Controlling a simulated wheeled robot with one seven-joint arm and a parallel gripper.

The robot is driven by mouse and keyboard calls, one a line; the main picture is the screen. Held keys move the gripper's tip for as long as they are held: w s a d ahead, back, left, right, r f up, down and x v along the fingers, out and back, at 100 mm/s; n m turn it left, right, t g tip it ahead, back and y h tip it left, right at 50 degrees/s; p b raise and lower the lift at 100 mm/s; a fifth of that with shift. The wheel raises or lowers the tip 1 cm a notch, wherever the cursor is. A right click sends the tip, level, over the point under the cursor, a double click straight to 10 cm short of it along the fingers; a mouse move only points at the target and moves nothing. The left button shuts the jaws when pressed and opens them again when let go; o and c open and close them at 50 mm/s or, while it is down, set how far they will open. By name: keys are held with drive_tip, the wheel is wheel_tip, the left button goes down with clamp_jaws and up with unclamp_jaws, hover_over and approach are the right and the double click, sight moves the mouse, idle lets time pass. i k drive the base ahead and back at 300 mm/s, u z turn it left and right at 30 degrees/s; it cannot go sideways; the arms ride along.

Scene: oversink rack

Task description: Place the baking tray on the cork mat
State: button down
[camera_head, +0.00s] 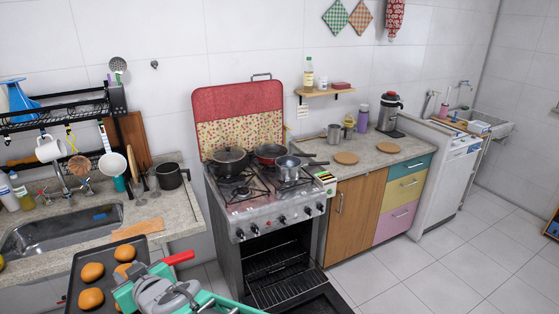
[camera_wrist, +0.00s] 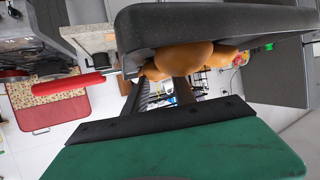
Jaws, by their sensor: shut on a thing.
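The dark baking tray (camera_head: 92,258) is at the lower left of the head view, in front of the sink counter, with several round brown buns on it. My gripper (camera_head: 150,290) is shut on the tray's right side. In the wrist view the dark tray (camera_wrist: 215,25) fills the top, with the buns (camera_wrist: 185,57) partly hidden by it, and a green finger of my gripper (camera_wrist: 180,105) spans the bottom. Two round cork mats lie on the counter right of the stove: a nearer left one (camera_head: 346,158) and a right one (camera_head: 388,148). Both look bare.
The stove (camera_head: 265,190) with pots stands between the tray and the mats; its oven door (camera_head: 305,298) is open low down. A kettle, mugs and a purple bottle (camera_head: 363,118) stand behind the mats. A small shelf (camera_head: 325,92) hangs above.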

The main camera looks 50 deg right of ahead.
sight(348, 159)
drive_tip(key=k, duration=0.35)
drive_tip(key=z, duration=3.1)
drive_tip(key=i, duration=5.55)
drive_tip(key=u, duration=3.8)
